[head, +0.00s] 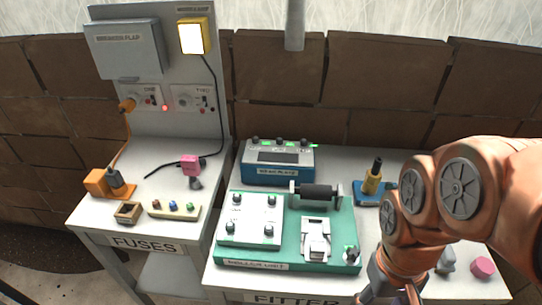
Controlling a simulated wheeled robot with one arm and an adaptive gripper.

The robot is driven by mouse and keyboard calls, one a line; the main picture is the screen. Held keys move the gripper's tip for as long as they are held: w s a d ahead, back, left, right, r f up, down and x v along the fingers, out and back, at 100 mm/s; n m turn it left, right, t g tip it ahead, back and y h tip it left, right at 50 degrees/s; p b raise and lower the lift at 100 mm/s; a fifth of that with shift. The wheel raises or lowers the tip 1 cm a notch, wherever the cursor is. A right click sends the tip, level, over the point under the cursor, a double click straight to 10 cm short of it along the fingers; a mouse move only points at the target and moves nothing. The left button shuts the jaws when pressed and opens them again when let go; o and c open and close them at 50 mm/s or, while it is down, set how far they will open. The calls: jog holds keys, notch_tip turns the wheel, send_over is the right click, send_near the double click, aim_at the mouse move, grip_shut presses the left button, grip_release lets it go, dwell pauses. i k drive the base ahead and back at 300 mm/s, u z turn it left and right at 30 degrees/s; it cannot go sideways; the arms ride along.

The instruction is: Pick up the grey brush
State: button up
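I cannot tell for sure which thing is the grey brush. One small grey piece (446,261) lies at the right end of the fitter bench, just right of my arm and left of a pink block (483,267). Another small grey piece (196,183) lies on the fuses bench, just below a pink block (190,165). My orange arm comes in from the right and bends down over the front of the fitter bench. My gripper (388,294) is only partly in view at the bottom edge. Its fingertips are cut off, so its opening and any held thing are hidden.
The fitter bench holds a green board (290,262) with a black roller (318,191), a blue meter box (277,163) and a blue-based stand (371,182). The fuses bench holds a small wooden box (128,212), a fuse strip (174,210) and an orange plug (97,182).

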aim_at(445, 265)
jog(key=u, duration=0.4)
jog(key=k, duration=0.65)
jog(key=z, duration=1.05)
jog(key=i, duration=0.5)
jog(key=z, duration=1.05)
jog(key=k, duration=0.95)
jog(key=u, duration=1.6)
jog(key=i, duration=0.5)
jog(key=z, duration=0.05)
